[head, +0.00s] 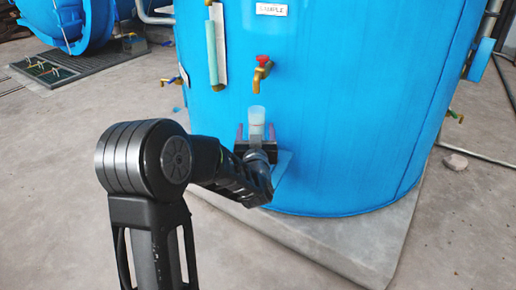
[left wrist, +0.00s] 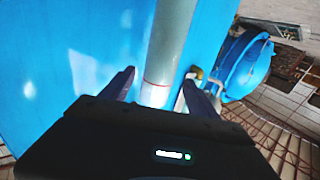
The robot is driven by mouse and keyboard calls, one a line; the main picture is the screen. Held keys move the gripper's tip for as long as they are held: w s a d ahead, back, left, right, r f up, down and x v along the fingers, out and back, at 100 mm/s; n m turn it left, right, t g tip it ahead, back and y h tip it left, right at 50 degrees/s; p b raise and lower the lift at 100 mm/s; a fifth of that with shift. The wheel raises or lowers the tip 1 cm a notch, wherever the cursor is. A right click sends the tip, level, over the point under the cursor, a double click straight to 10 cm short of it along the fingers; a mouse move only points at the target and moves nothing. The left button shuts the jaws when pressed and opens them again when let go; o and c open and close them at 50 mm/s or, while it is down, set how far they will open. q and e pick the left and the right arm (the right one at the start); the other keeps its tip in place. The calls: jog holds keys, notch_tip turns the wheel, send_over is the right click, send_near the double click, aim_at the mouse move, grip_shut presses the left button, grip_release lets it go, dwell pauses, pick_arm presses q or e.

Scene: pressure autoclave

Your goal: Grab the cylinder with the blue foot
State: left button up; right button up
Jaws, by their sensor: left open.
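The cylinder (head: 257,115) is pale and translucent, and its top shows below the red-handled tap in the head view. In the left wrist view a grey-green cylinder (left wrist: 168,45) with a thin red line rises between the fingers. My left gripper (head: 256,133) is open, with one finger on each side of the cylinder; the fingers also show in the left wrist view (left wrist: 160,82), with gaps beside it. The cylinder's lower part is hidden behind the gripper. A light blue flat patch (head: 284,166) shows right of the gripper; I cannot tell if it is the foot. My right gripper is not in view.
The big blue tank (head: 340,110) stands close behind the cylinder on a concrete plinth (head: 375,250). The tap (head: 261,72) juts out above the cylinder. A sight tube (head: 212,55) runs up the tank to the left.

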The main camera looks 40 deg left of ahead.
pick_arm(q)
jog(key=shift+x, duration=1)
jog(key=shift+f, duration=0.1)
jog(key=shift+w+a+f+b, duration=0.1)
jog(key=shift+w+a+b, duration=0.15)
jog(key=shift+b, duration=0.2)
jog(key=b+x, duration=0.1)
jog(key=x, duration=0.2)
jog(key=shift+w+a+f, duration=0.1)
jog(key=shift+w, duration=0.25)
jog(key=shift+w+a+b, duration=0.2)
jog(key=shift+w+b, duration=0.1)
jog(key=shift+w, duration=0.05)
jog(key=shift+c, duration=0.3)
grip_shut()
